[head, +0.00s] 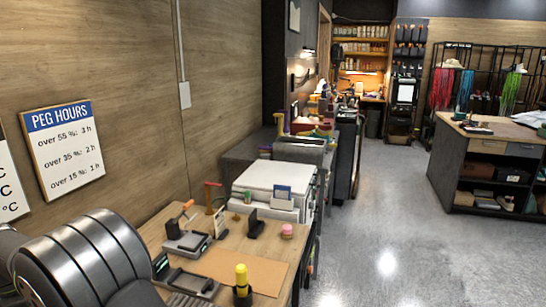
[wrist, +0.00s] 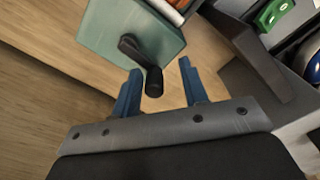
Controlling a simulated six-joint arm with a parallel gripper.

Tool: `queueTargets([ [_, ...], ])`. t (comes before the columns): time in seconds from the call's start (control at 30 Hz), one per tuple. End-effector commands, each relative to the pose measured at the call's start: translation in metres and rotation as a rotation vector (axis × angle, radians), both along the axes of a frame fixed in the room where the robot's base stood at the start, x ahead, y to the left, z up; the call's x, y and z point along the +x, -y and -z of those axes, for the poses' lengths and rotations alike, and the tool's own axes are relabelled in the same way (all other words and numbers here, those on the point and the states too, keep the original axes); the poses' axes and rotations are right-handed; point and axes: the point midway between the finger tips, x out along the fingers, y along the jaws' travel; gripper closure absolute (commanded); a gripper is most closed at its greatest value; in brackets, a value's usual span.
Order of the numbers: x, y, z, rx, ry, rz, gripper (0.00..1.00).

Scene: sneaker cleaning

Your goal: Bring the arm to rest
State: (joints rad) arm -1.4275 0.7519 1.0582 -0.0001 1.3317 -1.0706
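My gripper (wrist: 160,69) shows in the wrist view with two blue fingers spread apart. A dark crank-like handle (wrist: 154,82) reaches into the space between the fingertips, with gaps to both fingers, so the gripper is not closed on it. The handle's other end lies over a pale green box or panel (wrist: 115,30) at the top. I cannot tell how the handle is fixed to it. I cannot make out my gripper in the head view.
In the wrist view, a dark grey edge (wrist: 250,55) and a green item (wrist: 272,14) lie to the right. In the head view, a wooden bench (head: 160,233) holds small tools and a yellow-topped bottle (head: 242,284). A white cabinet (head: 270,178) stands behind; the grey floor (head: 385,200) is clear.

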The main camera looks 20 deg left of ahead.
Motion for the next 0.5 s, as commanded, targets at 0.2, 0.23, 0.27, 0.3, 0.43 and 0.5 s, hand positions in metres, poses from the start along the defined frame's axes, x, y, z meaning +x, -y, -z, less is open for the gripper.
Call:
queueTargets([
  [0.2, 0.000, -0.006, 0.000, 0.001, 0.000, 0.000, 0.60],
  [0.23, 0.000, -0.008, 0.000, 0.001, 0.000, 0.000, 0.60],
  [0.27, 0.000, -0.010, -0.003, 0.003, 0.001, 0.000, 0.60],
  [0.3, -0.001, -0.013, -0.008, 0.004, 0.000, 0.000, 0.60],
  [0.43, 0.000, -0.012, -0.034, 0.006, 0.001, 0.000, 0.60],
  [0.5, 0.000, -0.012, -0.048, 0.004, 0.001, 0.000, 0.60],
])
